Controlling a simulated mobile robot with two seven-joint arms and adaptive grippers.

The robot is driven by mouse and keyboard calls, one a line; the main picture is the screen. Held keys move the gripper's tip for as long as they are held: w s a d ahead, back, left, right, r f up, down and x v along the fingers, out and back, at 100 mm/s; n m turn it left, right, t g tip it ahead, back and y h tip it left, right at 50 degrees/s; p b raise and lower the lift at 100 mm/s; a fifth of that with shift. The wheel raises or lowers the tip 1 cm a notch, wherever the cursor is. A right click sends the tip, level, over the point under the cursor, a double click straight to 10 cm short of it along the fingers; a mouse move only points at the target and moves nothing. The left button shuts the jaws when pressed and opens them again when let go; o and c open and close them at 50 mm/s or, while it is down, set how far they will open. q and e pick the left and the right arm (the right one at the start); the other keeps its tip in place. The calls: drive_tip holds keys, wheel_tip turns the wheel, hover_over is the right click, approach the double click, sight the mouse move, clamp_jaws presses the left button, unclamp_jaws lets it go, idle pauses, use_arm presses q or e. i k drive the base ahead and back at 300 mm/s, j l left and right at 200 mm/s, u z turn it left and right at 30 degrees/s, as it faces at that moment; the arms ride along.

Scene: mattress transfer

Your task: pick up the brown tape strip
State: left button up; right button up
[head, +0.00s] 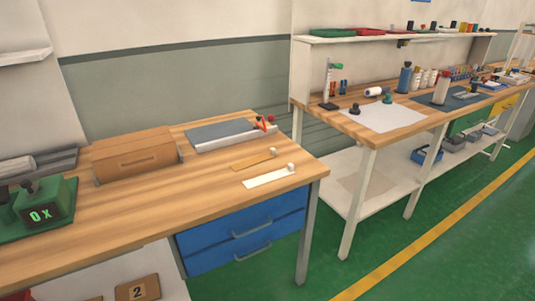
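The brown tape strip (251,160) lies flat on the wooden workbench (215,186) near its right end. A small white block sits at the strip's right end. A white strip (268,178) with a similar white block at its right end lies just in front of it. Neither of my grippers shows in the head view.
A brown wooden box (137,155) stands left of the strips. A grey-topped slab (224,133) with a red-handled tool lies behind them. A green device (44,205) reading "0x" is at the left.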

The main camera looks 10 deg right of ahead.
sight(246, 164)
drive_tip(key=i+l, duration=0.15)
drive_tip(key=l, duration=0.2)
drive_tip(key=i+l+u, duration=0.1)
drive_tip(key=l, duration=0.25)
drive_tip(key=i+l, duration=0.25)
drive_tip(key=l, duration=0.15)
drive_tip(key=i+l, duration=0.15)
drive_tip(key=l, duration=0.2)
drive_tip(key=i+l+u, duration=0.1)
drive_tip(key=l, duration=0.3)
drive_tip(key=i, duration=0.1)
